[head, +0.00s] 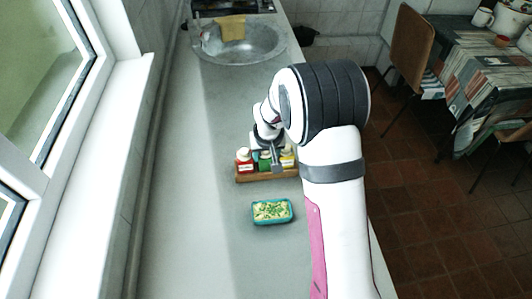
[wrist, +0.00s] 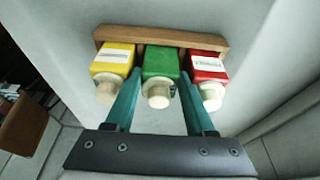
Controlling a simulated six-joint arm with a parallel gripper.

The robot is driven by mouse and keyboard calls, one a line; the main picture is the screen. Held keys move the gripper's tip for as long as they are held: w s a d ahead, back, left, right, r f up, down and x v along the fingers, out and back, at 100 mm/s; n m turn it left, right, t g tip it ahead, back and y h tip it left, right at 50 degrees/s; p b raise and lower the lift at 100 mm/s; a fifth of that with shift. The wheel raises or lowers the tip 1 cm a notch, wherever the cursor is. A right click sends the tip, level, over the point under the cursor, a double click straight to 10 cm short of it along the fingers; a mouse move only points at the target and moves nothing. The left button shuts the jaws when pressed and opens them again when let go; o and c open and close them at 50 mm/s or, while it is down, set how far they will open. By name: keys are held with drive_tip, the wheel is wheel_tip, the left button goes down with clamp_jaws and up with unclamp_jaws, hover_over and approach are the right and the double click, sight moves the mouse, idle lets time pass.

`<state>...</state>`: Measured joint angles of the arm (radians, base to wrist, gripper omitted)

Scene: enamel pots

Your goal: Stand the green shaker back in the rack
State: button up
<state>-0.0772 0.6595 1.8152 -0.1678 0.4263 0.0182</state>
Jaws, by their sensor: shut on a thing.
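The green shaker (wrist: 160,62) with a cream cap is between the teal fingers of my gripper (wrist: 160,78), which is shut on it. It is upright in the middle of the wooden rack (wrist: 160,36), between the yellow shaker (wrist: 112,58) and the red shaker (wrist: 207,68). In the head view the green shaker (head: 265,161) is partly hidden by my gripper (head: 276,160). The rack's front (head: 262,177) shows below it. I cannot tell whether the shaker's base rests on the rack floor.
The red shaker (head: 244,161) and yellow shaker (head: 287,158) stand close on either side. A teal dish of food (head: 272,211) sits on the counter in front of the rack. The counter left of the rack is clear.

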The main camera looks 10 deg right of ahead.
drive_tip(key=o, duration=1.4)
drive_tip(key=v, duration=1.6)
drive_tip(key=s+m+g, duration=0.1)
drive_tip(key=s+m, duration=0.1)
drive_tip(key=s, duration=0.7)
drive_tip(key=s+m+g+y, duration=0.1)
drive_tip(key=s, duration=0.9)
drive_tip(key=s+m+g, duration=0.1)
drive_tip(key=s+m, duration=0.1)
drive_tip(key=s, duration=0.8)
drive_tip(key=shift+s+a+r+m+g+y, duration=0.2)
drive_tip(key=shift+s+m+g+y, duration=0.1)
drive_tip(key=shift+y, duration=0.1)
